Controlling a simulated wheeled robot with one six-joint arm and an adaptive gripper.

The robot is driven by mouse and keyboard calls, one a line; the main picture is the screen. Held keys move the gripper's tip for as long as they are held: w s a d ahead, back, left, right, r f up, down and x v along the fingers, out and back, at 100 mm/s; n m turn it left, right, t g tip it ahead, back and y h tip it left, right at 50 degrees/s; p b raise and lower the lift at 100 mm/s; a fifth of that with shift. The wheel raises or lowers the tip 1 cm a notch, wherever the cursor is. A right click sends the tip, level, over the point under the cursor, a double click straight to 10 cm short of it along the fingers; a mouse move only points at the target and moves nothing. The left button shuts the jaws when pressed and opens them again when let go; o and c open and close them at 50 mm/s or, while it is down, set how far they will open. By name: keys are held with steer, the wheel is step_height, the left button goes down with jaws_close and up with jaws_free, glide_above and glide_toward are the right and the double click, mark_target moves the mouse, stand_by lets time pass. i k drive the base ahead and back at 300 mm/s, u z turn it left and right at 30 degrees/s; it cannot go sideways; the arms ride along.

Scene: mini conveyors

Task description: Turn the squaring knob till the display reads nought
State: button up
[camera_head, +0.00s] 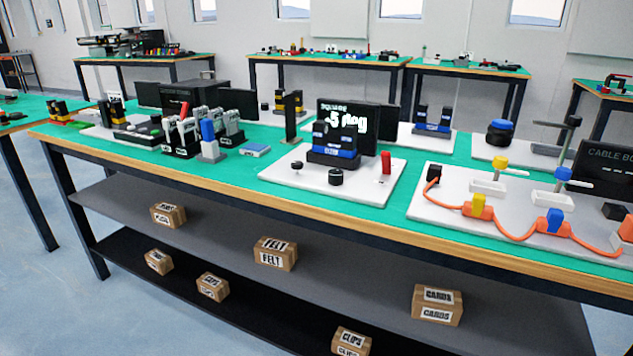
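The display (347,118) is a dark upright screen headed "SQUARE", and it seems to read "-5 deg" in large white characters. It stands at the back of a white board (285,172) on the green bench top. A black squaring knob (336,177) sits at the front of the board, below the display. A black block with a blue strip (333,155) sits between the display and the knob. My gripper is not in view.
The bench (240,178) has clear green surface along its front edge. Left of the board are a blue-topped grey piece (208,141), a flat blue block and several clamp-like pieces. Right is a white board with an orange cable (518,229). Boxes sit on the shelves below.

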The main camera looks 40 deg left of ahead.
mark_target(335, 176)
steer(key=k, duration=0.3)
steer(key=u, duration=0.85)
